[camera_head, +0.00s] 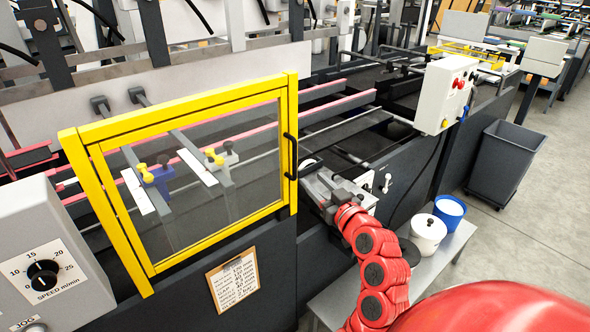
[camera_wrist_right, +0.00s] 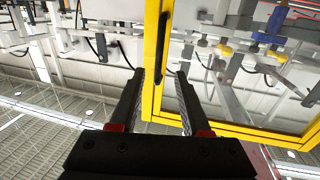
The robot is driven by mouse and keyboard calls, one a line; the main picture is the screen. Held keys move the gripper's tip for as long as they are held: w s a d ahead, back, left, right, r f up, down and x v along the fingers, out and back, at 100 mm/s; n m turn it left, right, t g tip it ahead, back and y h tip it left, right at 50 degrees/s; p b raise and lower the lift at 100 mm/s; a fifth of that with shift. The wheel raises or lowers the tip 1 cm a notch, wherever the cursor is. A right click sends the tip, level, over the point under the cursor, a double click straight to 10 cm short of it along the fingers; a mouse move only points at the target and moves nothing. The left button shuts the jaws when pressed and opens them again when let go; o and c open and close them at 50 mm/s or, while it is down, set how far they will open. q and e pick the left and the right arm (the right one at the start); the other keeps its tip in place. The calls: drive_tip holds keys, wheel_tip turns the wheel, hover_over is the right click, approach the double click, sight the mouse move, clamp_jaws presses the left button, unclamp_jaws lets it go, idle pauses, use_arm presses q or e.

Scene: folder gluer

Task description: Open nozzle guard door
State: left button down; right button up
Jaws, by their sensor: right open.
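The guard door is a yellow frame (camera_head: 205,102) with a clear panel, standing on the front of the machine in the head view. Its black upright handle (camera_head: 289,157) is on the right side of the frame. My right gripper (camera_head: 312,172) is just right of the handle, partly hidden by its own body. In the right wrist view its two fingers (camera_wrist_right: 159,73) are apart and empty. The yellow frame (camera_wrist_right: 153,60) and dark handle (camera_wrist_right: 162,38) show beyond and between the fingertips; contact cannot be told. My left gripper is not in view.
A grey speed control box (camera_head: 45,262) stands at the left. A clipboard (camera_head: 232,280) hangs below the door. A white pot (camera_head: 428,232) and blue tub (camera_head: 450,208) stand on a low bench at the right. A white button box (camera_head: 445,95) and dark bin (camera_head: 507,162) are farther right.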

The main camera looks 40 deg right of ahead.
sight(296, 162)
drive_tip(key=w+p, duration=0.1)
drive_tip(key=w, duration=0.2)
drive_tip(key=w+p, duration=0.1)
drive_tip(key=w, duration=0.2)
drive_tip(key=w+d+p, duration=0.1)
drive_tip(key=w, duration=0.2)
drive_tip(key=shift+w+d+r, duration=0.1)
drive_tip(key=shift+w+r, duration=0.05)
drive_tip(key=shift+w, duration=0.2)
drive_tip(key=shift+w+d+p, duration=0.1)
drive_tip(key=shift+w+p, duration=0.2)
drive_tip(key=shift+w, duration=0.4)
clamp_jaws()
idle(0.3)
